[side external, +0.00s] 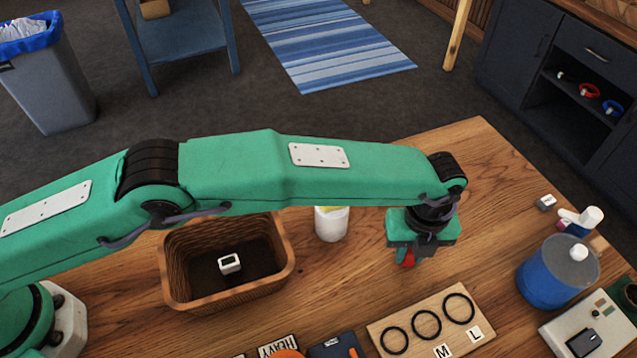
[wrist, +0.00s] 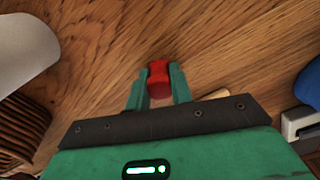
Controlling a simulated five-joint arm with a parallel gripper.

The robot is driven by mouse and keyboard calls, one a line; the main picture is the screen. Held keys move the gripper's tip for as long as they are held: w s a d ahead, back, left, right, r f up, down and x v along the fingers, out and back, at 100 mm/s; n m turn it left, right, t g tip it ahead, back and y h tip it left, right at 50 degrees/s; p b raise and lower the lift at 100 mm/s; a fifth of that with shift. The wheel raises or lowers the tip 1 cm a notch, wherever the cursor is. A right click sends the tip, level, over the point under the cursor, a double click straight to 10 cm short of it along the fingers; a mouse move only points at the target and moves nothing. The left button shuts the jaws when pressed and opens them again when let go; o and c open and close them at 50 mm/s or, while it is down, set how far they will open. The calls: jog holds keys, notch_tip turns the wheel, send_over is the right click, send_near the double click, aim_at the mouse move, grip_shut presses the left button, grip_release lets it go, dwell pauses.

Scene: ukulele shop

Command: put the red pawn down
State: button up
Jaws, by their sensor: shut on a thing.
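The red pawn (wrist: 158,80) is between the two green fingers of my gripper (wrist: 158,88) in the wrist view, and the fingers are shut on it. In the side external view, a small part of the red pawn (side external: 406,258) shows below my gripper (side external: 412,256), over the wooden table (side external: 345,290). Most of the pawn is hidden there by the gripper. I cannot tell whether its base touches the table.
A wicker basket (side external: 280,282) with a small white-and-black item stands left. A white cup (side external: 331,224) is left of my gripper. A board with black rings (side external: 480,318) lies in front. A blue jar (side external: 545,282) stands right. Bare table lies around the gripper.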

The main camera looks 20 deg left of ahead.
jog(key=o, duration=0.9)
jog(key=shift+o, duration=0.2)
jog(key=shift+r, duration=0.1)
notch_tip(320, 180, up, 12)
dwell(0.4)
